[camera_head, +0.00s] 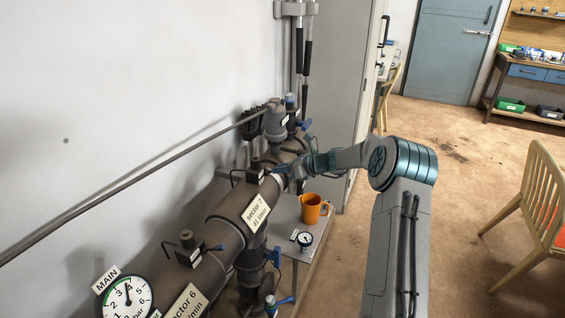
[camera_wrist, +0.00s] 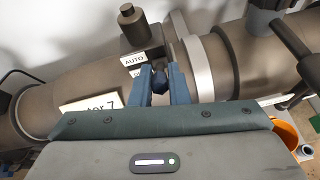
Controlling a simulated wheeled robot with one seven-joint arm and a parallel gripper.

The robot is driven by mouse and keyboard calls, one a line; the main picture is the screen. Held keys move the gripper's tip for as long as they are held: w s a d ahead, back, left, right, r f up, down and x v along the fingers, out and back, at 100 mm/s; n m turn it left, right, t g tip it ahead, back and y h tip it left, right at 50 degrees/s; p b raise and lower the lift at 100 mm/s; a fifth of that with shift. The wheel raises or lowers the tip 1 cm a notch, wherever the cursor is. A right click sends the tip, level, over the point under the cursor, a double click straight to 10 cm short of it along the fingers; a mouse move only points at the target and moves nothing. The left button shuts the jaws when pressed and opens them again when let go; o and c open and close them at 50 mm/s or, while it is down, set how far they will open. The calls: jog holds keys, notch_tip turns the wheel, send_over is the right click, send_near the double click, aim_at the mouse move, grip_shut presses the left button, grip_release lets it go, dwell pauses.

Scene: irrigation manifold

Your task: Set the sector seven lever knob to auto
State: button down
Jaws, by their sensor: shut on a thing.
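The sector seven label (camera_head: 256,212) is on a thick brown pipe of the manifold, and part of it also shows in the wrist view (camera_wrist: 92,105). My gripper (camera_head: 284,171) is at the pipe just beyond this label. In the wrist view, my gripper (camera_wrist: 160,80) is shut on a small dark blue lever knob (camera_wrist: 160,76). Behind the knob stands a dark valve block (camera_wrist: 138,28) with a round cap. A white plate reading AUTO (camera_wrist: 134,60) is on the block, just behind the fingers. A second plate below it is mostly hidden by the fingers.
The sector 6 label (camera_head: 187,304) and a MAIN pressure gauge (camera_head: 125,298) are nearer on the manifold. An orange mug (camera_head: 313,208) and a small gauge (camera_head: 305,239) are on a low bench right of the pipe. A wooden chair (camera_head: 540,205) stands on the open floor at right.

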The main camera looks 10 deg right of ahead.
jog(key=shift+p, duration=0.4)
jog(key=c, duration=1.4)
grip_release()
jog(key=shift+r, duration=0.1)
jog(key=b+v, duration=0.1)
jog(key=v, duration=0.6)
jog(key=b+v, duration=0.1)
jog(key=v, duration=0.5)
jog(key=shift+s+d+r, duration=0.1)
jog(key=shift+d+r, duration=0.1)
jog(key=shift+r, duration=0.2)
